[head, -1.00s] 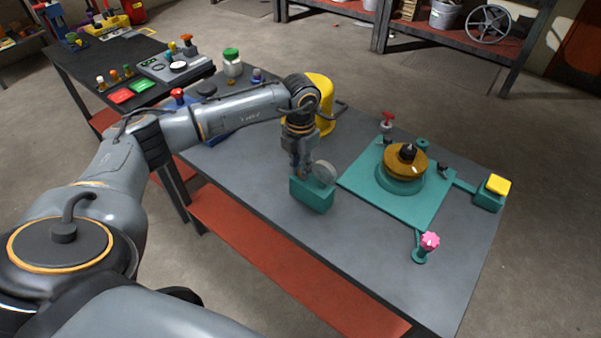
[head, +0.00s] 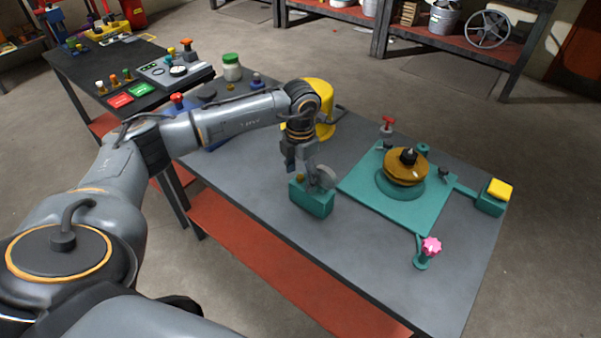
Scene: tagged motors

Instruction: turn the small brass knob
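The small brass knob (head: 300,178) sits on top of a teal box (head: 312,201) near the front edge of the grey table. A round grey disc (head: 326,178) stands at the box's right side. My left gripper (head: 302,168) points down just above the knob, its fingers apart with a gap between them. The knob shows below the fingers and does not look gripped. The fingers are small here, and whether one touches the disc is unclear. My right gripper is out of view.
Right of the box lies a teal plate (head: 350,187) bearing a brass wheel (head: 406,168). A pink knob (head: 431,246), a yellow button (head: 499,189) and a red-topped valve (head: 388,122) surround it. A yellow housing (head: 325,120) stands behind my wrist.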

